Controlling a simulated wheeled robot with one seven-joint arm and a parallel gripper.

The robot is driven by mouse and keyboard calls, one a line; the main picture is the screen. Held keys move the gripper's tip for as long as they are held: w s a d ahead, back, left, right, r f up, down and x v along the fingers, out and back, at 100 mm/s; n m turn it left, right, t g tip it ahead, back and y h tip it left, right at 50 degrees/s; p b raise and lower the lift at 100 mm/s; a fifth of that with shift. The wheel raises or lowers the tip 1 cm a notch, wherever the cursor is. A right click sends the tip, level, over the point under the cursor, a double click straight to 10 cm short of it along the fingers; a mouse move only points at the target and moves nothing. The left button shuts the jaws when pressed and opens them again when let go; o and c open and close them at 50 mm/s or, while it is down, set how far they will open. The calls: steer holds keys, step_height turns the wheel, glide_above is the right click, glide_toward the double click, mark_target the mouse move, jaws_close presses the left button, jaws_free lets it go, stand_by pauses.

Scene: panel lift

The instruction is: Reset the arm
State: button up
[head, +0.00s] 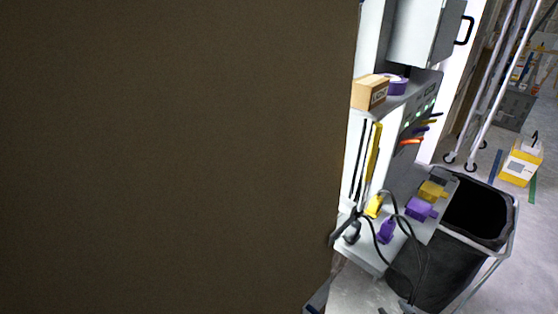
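My gripper and arm do not show in the head view. A large flat dark brown surface (170,160) fills the left two thirds of the picture, very close to the camera. It hides whatever lies behind it, and I cannot tell what it belongs to.
To the right stands a grey panel unit (417,112) with green lights. A cardboard box (369,92) and a purple tape roll (397,85) sit on its shelf. Yellow and purple plugs with black cables lie below. A black bin (435,265) stands beside it. Floor shows at far right.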

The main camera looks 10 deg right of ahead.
steer(key=s+a+r+m+t, duration=0.2)
steer(key=s+a+r+t, duration=0.15)
steer(key=s+r, duration=0.35)
steer(key=s+a+r+m+t, duration=0.1)
steer(key=s+a+r+t, duration=0.2)
steer(key=s+a+r, duration=0.45)
steer(key=s+a+f+n+g+y, duration=0.1)
steer(key=s+g, duration=0.1)
steer(key=s, duration=0.9)
steer(key=shift+a+f+y, duration=0.2)
steer(key=shift+a+y, duration=0.05)
steer(key=shift+y, duration=0.05)
